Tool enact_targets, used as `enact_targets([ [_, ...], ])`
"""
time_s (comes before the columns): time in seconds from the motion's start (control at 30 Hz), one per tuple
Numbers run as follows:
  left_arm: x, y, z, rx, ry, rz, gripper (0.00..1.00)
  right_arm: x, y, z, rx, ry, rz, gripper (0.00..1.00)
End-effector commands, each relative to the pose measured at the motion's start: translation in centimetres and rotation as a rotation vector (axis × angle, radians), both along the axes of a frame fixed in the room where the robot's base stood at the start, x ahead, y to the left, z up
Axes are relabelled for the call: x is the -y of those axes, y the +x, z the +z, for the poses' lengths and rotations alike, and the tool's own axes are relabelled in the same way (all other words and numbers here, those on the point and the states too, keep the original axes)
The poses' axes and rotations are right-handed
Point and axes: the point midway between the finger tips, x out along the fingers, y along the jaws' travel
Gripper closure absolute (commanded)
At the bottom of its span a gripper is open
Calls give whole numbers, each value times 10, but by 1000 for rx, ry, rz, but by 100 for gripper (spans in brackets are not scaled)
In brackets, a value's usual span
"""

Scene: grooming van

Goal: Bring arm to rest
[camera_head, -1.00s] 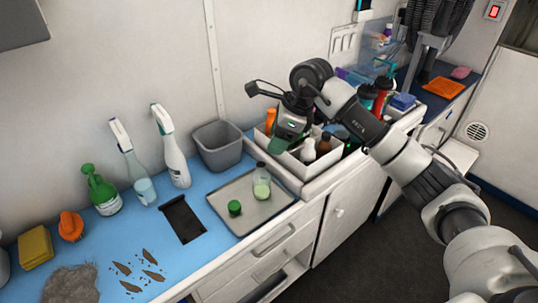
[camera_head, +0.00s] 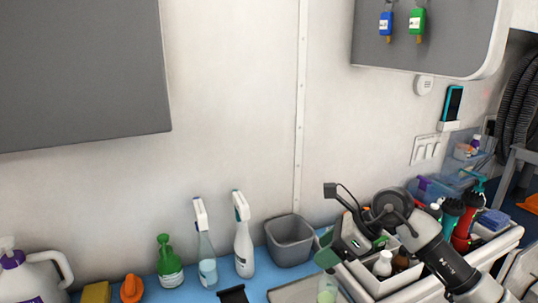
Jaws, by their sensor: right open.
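My right arm comes in from the lower right of the head view. Its gripper (camera_head: 328,248) is open, with green pads near its tips. It is in front of the white divided caddy (camera_head: 372,285) and just right of the grey bin (camera_head: 290,240). I see nothing between its fingers. A clear bottle with pale green contents (camera_head: 327,288) stands below it on the tray (camera_head: 290,292), cut by the frame's lower edge. My left gripper is not in view.
Spray bottles (camera_head: 243,235), a green pump bottle (camera_head: 169,262), an orange item (camera_head: 131,288) and a white jug (camera_head: 38,270) line the blue counter. Wall cabinets hang above, one with blue and green tags. The wall space between them is clear.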

Motion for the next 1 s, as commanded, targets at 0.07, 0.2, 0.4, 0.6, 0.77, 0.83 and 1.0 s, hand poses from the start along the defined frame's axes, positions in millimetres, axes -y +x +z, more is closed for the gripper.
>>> enact_targets([
  [0.07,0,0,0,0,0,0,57,-39,-16,-2,-21,233,-1,45],
  [0.2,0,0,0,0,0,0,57,-83,-38,18,-95,673,-78,45],
  [0.4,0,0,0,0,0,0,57,-86,-52,50,-296,1263,-332,45],
  [0.6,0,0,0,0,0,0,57,-37,-50,41,-573,1760,-751,45],
  [0.77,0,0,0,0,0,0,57,13,-58,-10,-823,2047,-1202,45],
  [0.83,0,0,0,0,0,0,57,32,-70,-41,-932,2131,-1430,45],
  [1.0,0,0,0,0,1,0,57,63,-125,-124,1123,-2081,1944,45],
])
